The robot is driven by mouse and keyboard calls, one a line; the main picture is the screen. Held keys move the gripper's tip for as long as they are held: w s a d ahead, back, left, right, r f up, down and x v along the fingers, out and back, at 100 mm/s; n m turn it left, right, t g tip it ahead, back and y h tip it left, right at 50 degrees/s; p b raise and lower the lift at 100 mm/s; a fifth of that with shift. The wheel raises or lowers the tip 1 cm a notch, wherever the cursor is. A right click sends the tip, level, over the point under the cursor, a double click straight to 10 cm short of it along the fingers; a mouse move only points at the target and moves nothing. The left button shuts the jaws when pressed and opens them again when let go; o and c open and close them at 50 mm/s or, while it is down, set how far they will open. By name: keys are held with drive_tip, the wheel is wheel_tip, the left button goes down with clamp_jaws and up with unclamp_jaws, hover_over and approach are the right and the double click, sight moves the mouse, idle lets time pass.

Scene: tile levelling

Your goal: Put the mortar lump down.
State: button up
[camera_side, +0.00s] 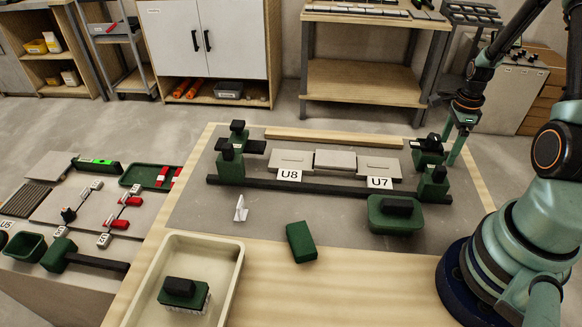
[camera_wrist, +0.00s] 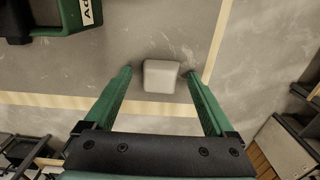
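The mortar lump, a small pale grey block (camera_wrist: 160,76), shows between my fingertips in the wrist view. My gripper (camera_wrist: 160,74) is open, with a gap on each side of the lump, wider on the left. The lump appears to rest on the grey surface, though its height is hard to tell. In the side view my gripper (camera_side: 453,158) points down at the right end of the work area, behind the right green clamp fixture (camera_side: 431,165). I cannot make out the lump there.
Three grey tiles (camera_side: 335,160) lie in a row, with a dark bar (camera_side: 320,192) in front. Green fixtures stand at both ends. A green tub (camera_side: 384,219), a green block (camera_side: 301,242) and a cream tray (camera_side: 237,252) lie nearer. A wooden strip (camera_side: 335,138) runs behind the tiles.

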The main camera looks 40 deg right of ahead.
sight(448, 146)
wheel_tip(448, 146, up, 12)
drive_tip(key=w+a+r+n+t+h, duration=0.1)
drive_tip(key=w+a+r+n, duration=0.25)
drive_tip(key=a+n, duration=0.2)
drive_tip(key=w+a+r+n+t, duration=0.1)
drive_tip(key=w+a+r+n, duration=0.1)
drive_tip(key=a+r+n, duration=0.3)
drive_tip(key=s+a+r+n+t, duration=0.1)
drive_tip(key=a+r+n, duration=0.1)
drive_tip(key=a+n, duration=0.6)
drive_tip(key=s+a+r+n+t+y, duration=0.1)
drive_tip(key=a+r+n+t, duration=0.1)
drive_tip(key=a+n, duration=0.6)
drive_tip(key=shift+s+a+n+t, duration=0.2)
drive_tip(key=shift+a+n+t, duration=0.15)
drive_tip(key=shift+a, duration=0.6)
drive_tip(key=shift+r, duration=0.15)
